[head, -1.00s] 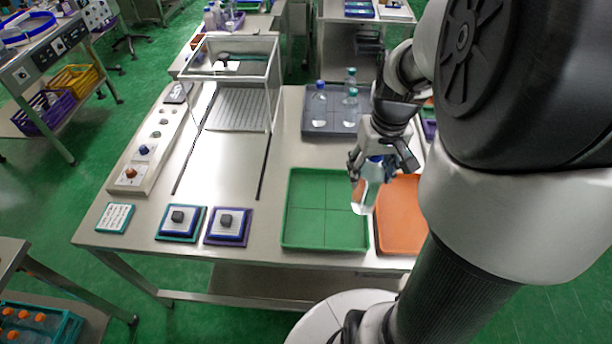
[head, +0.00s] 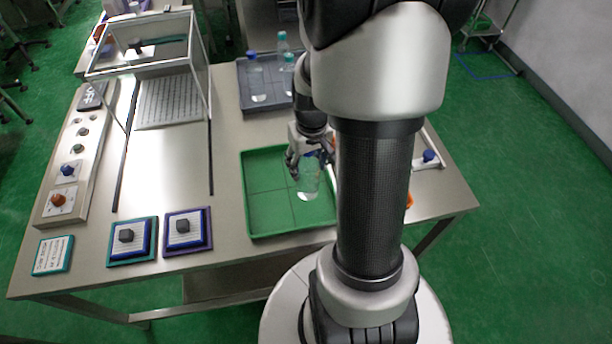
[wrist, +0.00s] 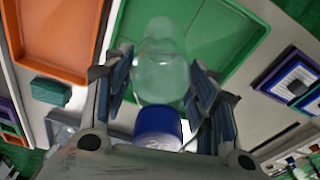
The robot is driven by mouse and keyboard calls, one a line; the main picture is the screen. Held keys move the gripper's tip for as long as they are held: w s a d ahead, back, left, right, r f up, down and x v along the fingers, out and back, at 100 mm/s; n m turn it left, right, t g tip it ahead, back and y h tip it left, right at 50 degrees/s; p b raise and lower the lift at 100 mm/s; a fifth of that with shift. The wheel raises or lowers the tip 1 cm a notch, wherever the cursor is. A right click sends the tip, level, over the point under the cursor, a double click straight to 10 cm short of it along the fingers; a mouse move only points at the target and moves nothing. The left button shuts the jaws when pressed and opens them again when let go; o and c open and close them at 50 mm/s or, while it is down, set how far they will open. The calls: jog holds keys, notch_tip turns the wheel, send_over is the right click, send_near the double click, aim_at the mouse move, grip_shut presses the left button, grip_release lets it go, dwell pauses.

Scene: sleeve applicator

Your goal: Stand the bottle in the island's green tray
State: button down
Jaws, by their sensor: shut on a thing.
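My gripper (head: 308,160) is shut on a clear bottle (head: 308,185) with a blue cap (wrist: 158,124). The fingers hold it near the cap, and the bottle hangs roughly upright. In the head view its lower end shows over the right part of the green tray (head: 250,212). I cannot tell whether its base touches the tray floor. In the wrist view the bottle (wrist: 160,70) lies between the two fingers with the green tray (wrist: 215,25) behind it. The green tray holds nothing else that I can see; my arm hides its right edge.
An orange tray (wrist: 55,38) is beside the green one, mostly hidden by my arm in the head view. A grey tray (head: 268,104) with several bottles stands behind. Two small square stands (head: 188,231) are to the left. A clear-walled frame (head: 150,65) is at the back left.

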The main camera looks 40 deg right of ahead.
jog(key=shift+f+b, duration=0.8)
jog(key=shift+f, duration=1.7)
jog(key=shift+f, duration=0.15)
jog(key=c, duration=0.7)
grip_release()
